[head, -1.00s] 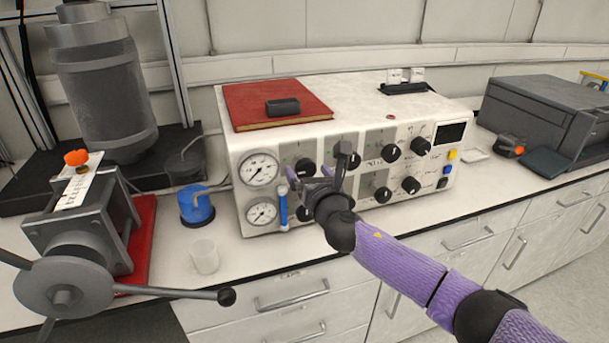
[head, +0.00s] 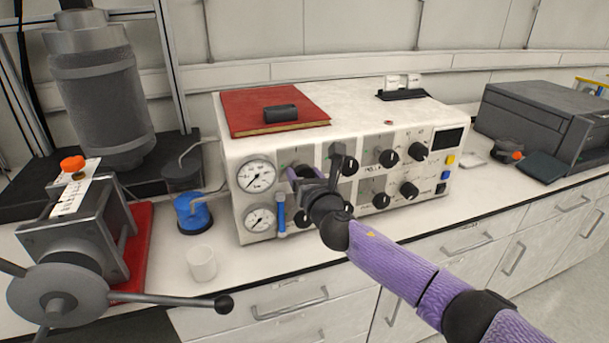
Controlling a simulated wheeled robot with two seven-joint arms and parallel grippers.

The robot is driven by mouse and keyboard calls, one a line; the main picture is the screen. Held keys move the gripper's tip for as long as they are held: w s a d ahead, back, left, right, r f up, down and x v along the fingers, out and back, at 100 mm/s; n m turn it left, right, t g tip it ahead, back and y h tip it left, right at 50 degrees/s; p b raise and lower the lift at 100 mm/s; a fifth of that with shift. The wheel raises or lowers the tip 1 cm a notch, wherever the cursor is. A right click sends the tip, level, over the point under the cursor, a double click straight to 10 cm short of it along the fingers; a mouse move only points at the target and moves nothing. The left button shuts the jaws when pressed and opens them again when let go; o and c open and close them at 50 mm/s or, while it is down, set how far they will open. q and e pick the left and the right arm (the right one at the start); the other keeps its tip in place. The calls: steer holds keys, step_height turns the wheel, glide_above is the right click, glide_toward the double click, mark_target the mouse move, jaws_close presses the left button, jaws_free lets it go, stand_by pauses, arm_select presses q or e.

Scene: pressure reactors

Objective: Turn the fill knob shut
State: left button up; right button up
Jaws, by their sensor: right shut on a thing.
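The white control box (head: 235,200) stands on the bench with black knobs on its front panel. My right gripper (head: 304,176) reaches the upper left of the panel, just right of the gauges. It is shut on the upper-left black knob (head: 307,171), which its fingers and wrist largely hide. I take this for the fill knob, but its label is too small to read. The knob's pointer direction cannot be told. My left gripper is not in view.
Two round gauges (head: 257,175) and a blue-topped tube (head: 281,212) sit left of the gripper. Other knobs (head: 389,158) are close on the right. A red book (head: 274,108) lies on the box. A white cup (head: 202,263) and a blue container (head: 193,212) stand at left.

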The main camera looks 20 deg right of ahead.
steer(key=shift+m, duration=0.3)
steer(key=m, duration=0.3)
steer(key=shift+m, duration=0.4)
steer(key=m, duration=0.4)
steer(key=shift+f+m+p, duration=0.1)
steer(key=shift+m+p, duration=0.2)
steer(key=m, duration=0.4)
steer(key=shift+d+f+m+p, duration=0.1)
steer(key=shift+m+p, duration=0.25)
steer(key=shift+m, duration=2.05)
steer(key=o, duration=1.3)
steer(key=shift+s, duration=0.15)
